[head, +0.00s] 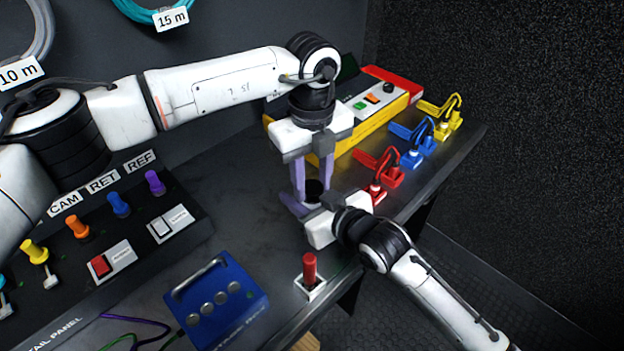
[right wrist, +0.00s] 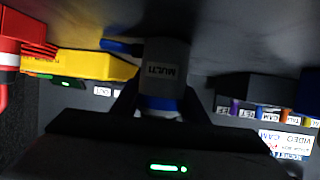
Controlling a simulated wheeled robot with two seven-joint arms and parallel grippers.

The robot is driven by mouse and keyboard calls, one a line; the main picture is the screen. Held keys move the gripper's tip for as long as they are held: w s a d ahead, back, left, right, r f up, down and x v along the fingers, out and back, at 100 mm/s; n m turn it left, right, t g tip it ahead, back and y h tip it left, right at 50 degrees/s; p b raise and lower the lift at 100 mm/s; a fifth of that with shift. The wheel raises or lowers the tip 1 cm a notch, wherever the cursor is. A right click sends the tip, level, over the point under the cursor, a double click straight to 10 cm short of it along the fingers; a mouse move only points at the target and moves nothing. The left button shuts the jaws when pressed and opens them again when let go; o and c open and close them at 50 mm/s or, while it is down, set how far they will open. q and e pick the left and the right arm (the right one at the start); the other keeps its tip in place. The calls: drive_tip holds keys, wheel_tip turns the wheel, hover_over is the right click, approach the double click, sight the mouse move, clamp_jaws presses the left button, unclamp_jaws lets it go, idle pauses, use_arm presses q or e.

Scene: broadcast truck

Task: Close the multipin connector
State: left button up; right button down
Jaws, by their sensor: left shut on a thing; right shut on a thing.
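The multipin connector shows in the right wrist view as a grey body (right wrist: 163,72) marked MULTI, with a blue band (right wrist: 160,104) at its near end. In the head view only a dark part (head: 314,188) of it shows between the fingers. My right gripper (head: 302,203) comes in from the lower right and is shut on the connector; its fingers also flank the blue band in the right wrist view (right wrist: 160,110). My left gripper (head: 313,186) points down from above and is shut on a connector part between its fingers. The joint between the halves is hidden.
A yellow and red box (head: 345,130) stands behind the grippers. Red (head: 376,188), blue (head: 413,158) and yellow plugs line the right bench edge. A red-handled switch (head: 310,270) and a blue box (head: 215,298) stand in front. The bench (head: 240,200) left of the grippers is clear.

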use_arm(q)
drive_tip(key=shift+m, duration=0.3)
drive_tip(key=o, duration=1.2)
drive_tip(key=shift+r, duration=2.25)
